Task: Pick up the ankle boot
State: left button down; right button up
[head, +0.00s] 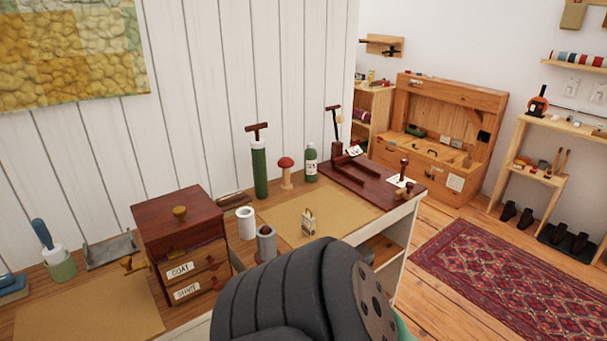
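Several small dark brown shoes or boots stand low at the right, by the wooden rack. One pair (516,214) stands to the left and another pair (569,238) sits on a dark tray. They are small and far off, so I cannot tell which one is the ankle boot. A dark ribbed part of my own arm fills the bottom middle of the head view and hides part of the bench. Neither gripper's fingers show.
The workbench holds a wooden drawer box (181,240), a green pump (259,170), a green bottle (310,162) and a tan mat (340,208). An open wooden chest (440,135) stands behind. A red patterned rug (510,265) and open floor lie before the rack (545,180).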

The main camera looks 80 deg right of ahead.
aim_at(579, 243)
jog(key=z, duration=4.55)
jog(key=i, duration=1.1)
jog(key=i+z, duration=0.2)
jog(key=i, duration=0.75)
jog(key=i+j+z, duration=0.15)
jog(key=i, duration=0.75)
jog(key=i+u, duration=0.15)
jog(key=i, duration=0.45)
jog(key=i+l+u, duration=0.15)
jog(key=i, duration=0.45)
jog(key=i+l+u, duration=0.15)
jog(key=i, duration=0.45)
